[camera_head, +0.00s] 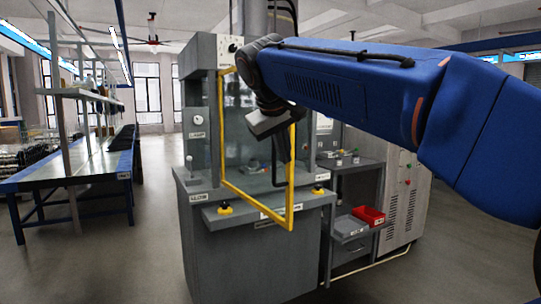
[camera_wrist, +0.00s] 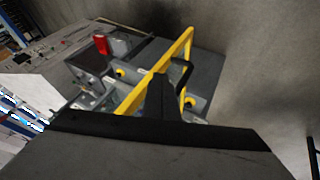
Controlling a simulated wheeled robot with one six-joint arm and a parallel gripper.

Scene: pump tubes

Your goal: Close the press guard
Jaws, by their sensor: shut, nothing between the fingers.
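The press guard (camera_head: 291,190) is a yellow frame with a clear pane on the front of the grey press (camera_head: 203,150). It stands ajar, its right side swung out past the press table's front edge. A dark handle (camera_head: 274,165) shows near its right side, and also in the wrist view (camera_wrist: 184,74). My gripper (camera_head: 284,155) is shut and empty, close to the guard's right upright, and covers part of it. In the wrist view the shut fingers (camera_wrist: 161,90) overlap the yellow frame; I cannot tell whether they touch it.
A side stand with a red bin (camera_head: 368,215) is at the right, beside a grey cabinet (camera_head: 404,200). A long blue workbench (camera_head: 75,178) runs along the left. The floor between bench and press is clear.

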